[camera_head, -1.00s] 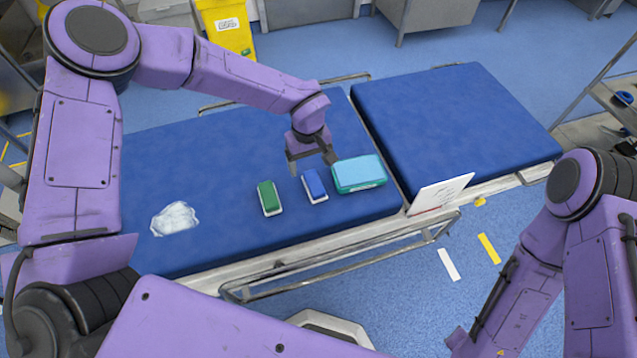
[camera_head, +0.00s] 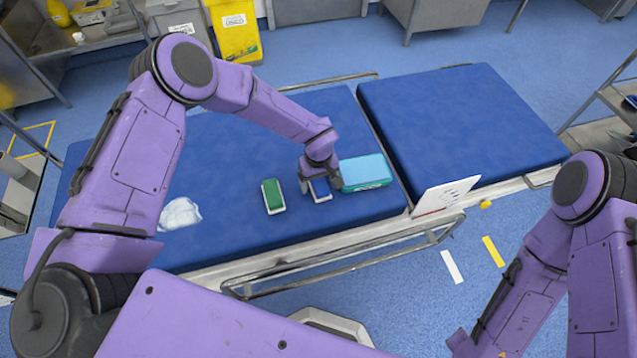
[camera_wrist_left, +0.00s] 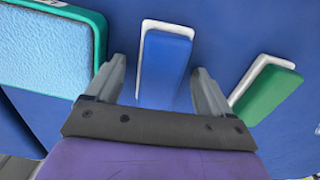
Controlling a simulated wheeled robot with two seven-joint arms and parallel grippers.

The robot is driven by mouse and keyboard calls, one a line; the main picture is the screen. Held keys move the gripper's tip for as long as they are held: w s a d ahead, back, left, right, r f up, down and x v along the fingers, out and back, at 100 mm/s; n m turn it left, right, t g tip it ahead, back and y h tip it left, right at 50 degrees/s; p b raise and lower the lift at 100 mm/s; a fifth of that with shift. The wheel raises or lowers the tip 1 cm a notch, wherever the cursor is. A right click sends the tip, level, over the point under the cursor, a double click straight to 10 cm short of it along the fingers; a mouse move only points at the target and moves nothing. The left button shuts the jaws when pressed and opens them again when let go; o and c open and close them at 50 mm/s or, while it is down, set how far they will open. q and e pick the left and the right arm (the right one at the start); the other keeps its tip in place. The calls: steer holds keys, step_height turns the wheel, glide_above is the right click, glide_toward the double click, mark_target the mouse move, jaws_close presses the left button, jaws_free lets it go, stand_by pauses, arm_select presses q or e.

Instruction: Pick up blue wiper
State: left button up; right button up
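The blue wiper (camera_head: 320,189) lies on the blue operating table, between a green wiper and a teal box. My left gripper (camera_head: 320,186) is low over it and hides part of it in the head view. In the left wrist view the blue wiper (camera_wrist_left: 163,66) lies between the two open fingers of the left gripper (camera_wrist_left: 162,85), with a gap on each side. My right arm shows at the right edge of the head view, but its gripper is out of view.
The green wiper (camera_head: 273,196) lies just left of the blue one. The teal box (camera_head: 366,172) with a light blue top stands close on the right. A crumpled clear-white item (camera_head: 180,214) lies farther left. A white sign (camera_head: 446,196) stands at the table's front edge.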

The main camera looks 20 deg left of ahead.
arm_select(q)
steer(key=c, duration=1)
steer(key=shift+r, duration=0.45)
steer(key=s+r, duration=0.1)
steer(key=r, duration=0.1)
steer(key=s+d+r, duration=0.1)
steer(key=r, duration=0.2)
steer(key=s+r, duration=0.2)
steer(key=shift+d+r, duration=0.25)
steer(key=shift+d, duration=0.15)
steer(key=s+d+r, duration=0.3)
steer(key=s+r, duration=0.1)
steer(key=s, duration=0.5)
steer(key=shift+d+r+b, duration=0.35)
steer(key=shift+b, duration=0.05)
